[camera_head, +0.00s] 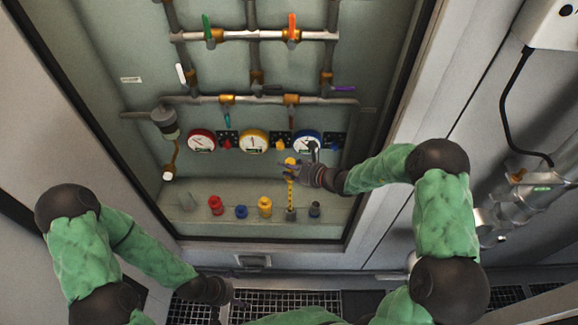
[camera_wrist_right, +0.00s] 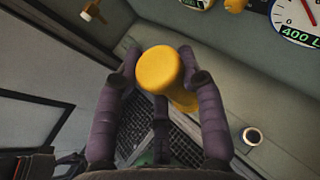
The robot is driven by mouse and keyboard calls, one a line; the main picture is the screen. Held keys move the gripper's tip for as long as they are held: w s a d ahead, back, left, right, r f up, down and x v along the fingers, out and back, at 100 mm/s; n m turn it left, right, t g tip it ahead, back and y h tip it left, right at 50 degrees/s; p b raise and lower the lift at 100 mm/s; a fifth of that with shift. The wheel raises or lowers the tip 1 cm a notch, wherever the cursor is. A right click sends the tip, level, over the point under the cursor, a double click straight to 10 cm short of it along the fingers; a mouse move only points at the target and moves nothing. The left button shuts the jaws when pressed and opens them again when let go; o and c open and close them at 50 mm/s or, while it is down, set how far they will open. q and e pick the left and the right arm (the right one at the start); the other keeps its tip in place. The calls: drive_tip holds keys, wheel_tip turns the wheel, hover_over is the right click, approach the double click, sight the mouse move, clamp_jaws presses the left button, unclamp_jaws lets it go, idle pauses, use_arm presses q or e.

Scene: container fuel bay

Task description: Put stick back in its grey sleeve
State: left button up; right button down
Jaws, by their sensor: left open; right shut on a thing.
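The yellow stick (camera_head: 290,188) hangs roughly upright, with its rounded yellow head at the top. My right gripper (camera_head: 293,170) is shut on it near the head. In the right wrist view the yellow head (camera_wrist_right: 160,66) sits between the purple fingers of my right gripper (camera_wrist_right: 162,80). The grey sleeve (camera_head: 291,215) stands on the cabinet ledge below the stick. The stick's lower end appears to meet the sleeve's top; I cannot tell whether it is inside. My left gripper (camera_head: 222,291) is open and empty, low in front of the cabinet.
Red (camera_head: 215,205), blue (camera_head: 241,211) and yellow (camera_head: 265,206) caps stand left of the sleeve; a dark fitting (camera_head: 314,209) stands close on its right. Gauges (camera_head: 254,141) and pipes with valve handles are behind. The cabinet's right frame (camera_head: 385,130) is beside my right arm.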

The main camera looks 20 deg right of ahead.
sight(290, 201)
drive_tip(key=shift+f+b, duration=7.9)
drive_tip(key=shift+f, duration=3.1)
drive_tip(key=shift+f, duration=0.4)
drive_tip(key=c, duration=0.7)
unclamp_jaws()
drive_tip(key=shift+f, duration=0.1)
drive_tip(key=v, duration=1.2)
drive_tip(key=shift+a, duration=0.1)
